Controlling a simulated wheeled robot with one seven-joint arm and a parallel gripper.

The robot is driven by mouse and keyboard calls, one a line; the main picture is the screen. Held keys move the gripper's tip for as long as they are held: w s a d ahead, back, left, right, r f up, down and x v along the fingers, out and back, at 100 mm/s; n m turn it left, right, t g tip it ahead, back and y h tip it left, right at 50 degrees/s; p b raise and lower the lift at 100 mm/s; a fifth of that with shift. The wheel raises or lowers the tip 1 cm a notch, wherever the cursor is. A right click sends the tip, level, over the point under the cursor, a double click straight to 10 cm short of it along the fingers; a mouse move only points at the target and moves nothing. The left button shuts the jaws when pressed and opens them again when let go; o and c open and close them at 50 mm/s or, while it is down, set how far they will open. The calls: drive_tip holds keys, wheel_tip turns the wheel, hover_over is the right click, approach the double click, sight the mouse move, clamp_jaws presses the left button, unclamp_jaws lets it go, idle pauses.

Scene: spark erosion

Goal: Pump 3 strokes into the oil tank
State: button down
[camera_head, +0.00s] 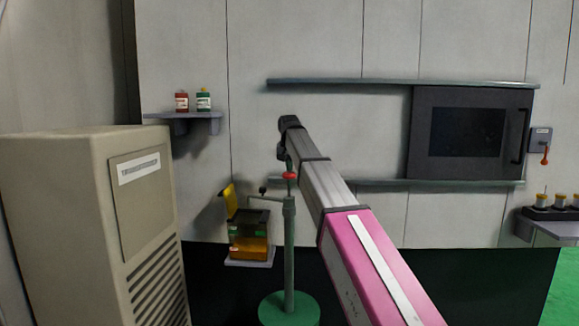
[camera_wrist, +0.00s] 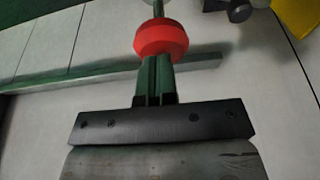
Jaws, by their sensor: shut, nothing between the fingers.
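The pump is a green post (camera_head: 289,250) on a round base, with a red knob (camera_head: 289,176) on top and a thin arm reaching left. The oil tank (camera_head: 248,247) is an amber box with its yellow lid (camera_head: 229,201) raised, just left of the post. My gripper (camera_head: 287,164) is just above the red knob. In the wrist view, my gripper's (camera_wrist: 155,62) green fingers are shut and empty. Their tips are at the red knob (camera_wrist: 160,38), which shows beyond them; I cannot tell whether they touch it.
A beige cabinet (camera_head: 70,220) stands at the left. A wall shelf (camera_head: 185,115) holds a red and a green bottle. A dark-windowed door panel (camera_head: 468,132) is at the right between two rails. Yellow-topped items (camera_head: 558,200) stand at far right.

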drive_tip(key=shift+f, duration=2.6)
drive_tip(key=shift+s, duration=0.1)
drive_tip(key=shift+r, duration=0.3)
drive_tip(key=w+v, duration=0.1)
drive_tip(key=v, duration=1.2)
drive_tip(key=shift+r, duration=0.45)
wheel_tip(320, 180, up, 5)
hover_over(290, 176)
drive_tip(key=shift+s+a, duration=0.2)
drive_tip(key=shift+s, duration=0.1)
